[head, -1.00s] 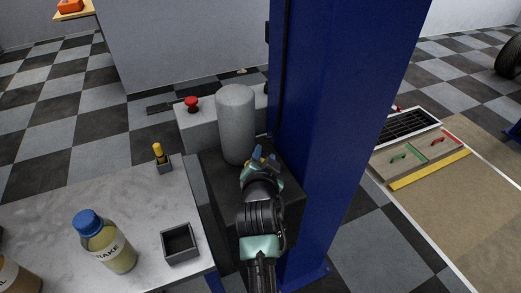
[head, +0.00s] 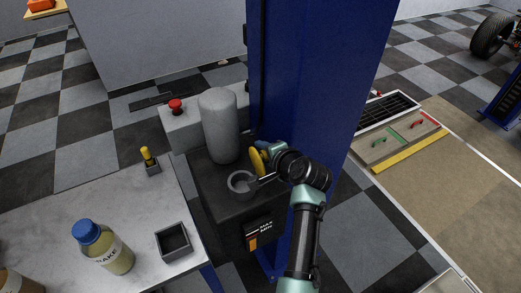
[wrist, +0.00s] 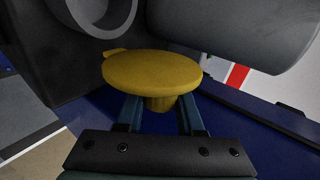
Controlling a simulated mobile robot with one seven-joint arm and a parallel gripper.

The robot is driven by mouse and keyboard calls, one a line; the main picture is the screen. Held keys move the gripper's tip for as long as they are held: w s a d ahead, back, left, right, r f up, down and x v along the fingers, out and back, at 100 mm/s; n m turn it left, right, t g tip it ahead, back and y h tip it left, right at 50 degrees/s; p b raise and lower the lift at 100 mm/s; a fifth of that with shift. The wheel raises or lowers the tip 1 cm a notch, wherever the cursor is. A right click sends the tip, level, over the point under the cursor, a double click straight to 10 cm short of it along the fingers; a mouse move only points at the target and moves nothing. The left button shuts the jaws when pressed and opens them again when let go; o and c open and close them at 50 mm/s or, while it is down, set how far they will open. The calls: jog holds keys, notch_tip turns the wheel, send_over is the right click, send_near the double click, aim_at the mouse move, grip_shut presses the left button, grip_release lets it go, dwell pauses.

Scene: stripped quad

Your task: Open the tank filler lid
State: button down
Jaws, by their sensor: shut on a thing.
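The yellow tank filler lid (head: 257,162) stands tilted up on edge, to the right of the round grey filler neck (head: 242,184) on top of the dark tank (head: 215,192). The neck's mouth is uncovered. A thin pale piece shows between neck and lid; I cannot tell how it joins them. My gripper (head: 266,151) is at the lid's right side. In the wrist view the lid (wrist: 150,72) spans the view above my fingers (wrist: 160,115), which are shut on the stub beneath it. The neck (wrist: 100,12) shows at the top left there.
A grey cylinder (head: 219,128) stands behind the neck, and a blue post (head: 310,80) rises close behind my gripper. A red button (head: 176,106) is at the back. A bench (head: 60,210) at left holds a bottle (head: 105,250) and a small open box (head: 174,241).

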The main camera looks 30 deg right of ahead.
jog(key=shift+d+f+m+y, duration=0.1)
jog(key=shift+d+m+y, duration=0.1)
jog(key=shift+m+y, duration=0.1)
dwell(0.4)
jog(key=c, duration=0.5)
grip_release()
jog(key=v, duration=1.3)
jog(key=shift+f, duration=0.1)
jog(key=shift+w, duration=0.1)
